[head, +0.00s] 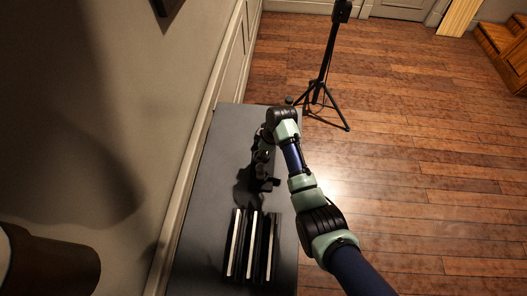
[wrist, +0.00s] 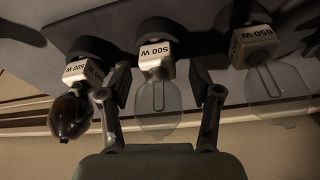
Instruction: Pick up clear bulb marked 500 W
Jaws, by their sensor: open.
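The clear bulb marked 500 W (wrist: 158,110) is in the middle of the wrist view, its white block base on a round black holder. My gripper (wrist: 161,85) is open, with one finger on each side of this bulb; whether either finger touches it I cannot tell. A dark bulb also marked 500 W (wrist: 70,115) is to the left, just outside the left finger. A clear bulb marked 650 W (wrist: 278,92) is to the right, outside the right finger. In the head view my gripper (head: 265,140) is over the dark items on the desk, and the bulbs cannot be told apart.
The grey desk (head: 215,165) runs along the wall. Several light strips in dark housings (head: 252,245) lie on its near part. A black tripod stand (head: 322,85) is on the wooden floor beyond the desk. The desk's left strip is clear.

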